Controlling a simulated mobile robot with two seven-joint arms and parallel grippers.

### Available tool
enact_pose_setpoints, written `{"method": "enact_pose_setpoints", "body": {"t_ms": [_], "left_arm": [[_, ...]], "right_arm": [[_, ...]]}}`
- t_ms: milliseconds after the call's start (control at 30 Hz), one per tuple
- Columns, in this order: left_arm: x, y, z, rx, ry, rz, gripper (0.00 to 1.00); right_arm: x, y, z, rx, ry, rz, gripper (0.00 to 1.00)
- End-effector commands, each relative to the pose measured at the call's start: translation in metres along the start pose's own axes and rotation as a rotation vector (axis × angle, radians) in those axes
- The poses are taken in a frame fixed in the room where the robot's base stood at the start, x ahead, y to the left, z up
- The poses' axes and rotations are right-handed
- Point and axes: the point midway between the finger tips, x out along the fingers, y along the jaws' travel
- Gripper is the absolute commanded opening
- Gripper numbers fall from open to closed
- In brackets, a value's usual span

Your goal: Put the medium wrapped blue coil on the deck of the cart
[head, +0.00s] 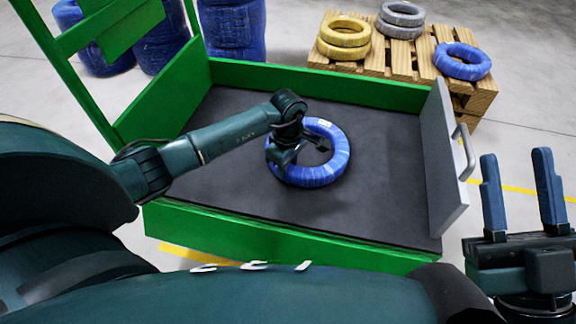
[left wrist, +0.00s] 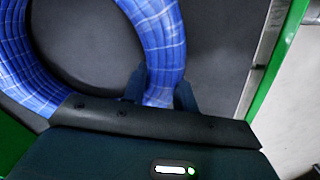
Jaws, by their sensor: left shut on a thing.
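A wrapped blue coil (head: 337,164) is at the dark deck (head: 385,205) of the green cart, near its middle. I cannot tell whether it rests on the deck or is just above it. My left gripper (head: 282,160) is shut on the coil's left side in the head view. In the left wrist view the coil (left wrist: 160,45) passes between the two fingers (left wrist: 160,88). My right gripper (head: 522,190) is open and empty, outside the cart at the right. Another blue coil (head: 462,60) lies on the wooden pallet at the back right.
The cart has green side walls (head: 320,84) and a grey end panel (head: 445,160) with a handle. The pallet (head: 400,60) also holds yellow coils (head: 344,30) and grey coils (head: 401,15). Tall blue coil stacks (head: 232,25) stand behind the cart. Deck around the coil is clear.

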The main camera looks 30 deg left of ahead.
Motion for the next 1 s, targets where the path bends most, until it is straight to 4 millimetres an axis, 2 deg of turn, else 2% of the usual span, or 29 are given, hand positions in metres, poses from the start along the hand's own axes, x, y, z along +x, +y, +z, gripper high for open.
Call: {"method": "enact_pose_setpoints", "body": {"t_ms": [33,67,300,533,633,767,1000], "left_arm": [[0.000,0.002,0.000,-0.001,0.000,0.008,0.00],[0.001,0.000,0.000,-0.001,0.001,0.000,0.31],[0.001,0.000,0.000,-0.001,0.000,0.000,0.50],[0.001,0.000,0.000,0.000,0.000,0.000,0.50],[-0.006,0.000,0.000,0.000,0.000,0.000,0.50],[-0.028,0.001,-0.001,0.001,0.002,0.003,0.50],[-0.082,0.001,-0.001,0.000,0.002,0.003,0.50]], "right_arm": [[0.000,0.000,-0.001,-0.007,0.010,-0.001,0.36],[0.001,0.001,-0.002,-0.008,0.013,-0.002,0.36],[0.001,0.001,-0.002,-0.007,0.011,-0.001,0.36],[0.002,0.001,-0.002,-0.007,0.011,-0.001,0.36],[0.004,0.002,-0.005,-0.002,0.005,-0.001,0.36],[-0.005,-0.004,0.009,0.061,-0.102,0.010,0.36],[-0.024,-0.017,0.028,0.187,-0.298,0.033,0.36]]}}
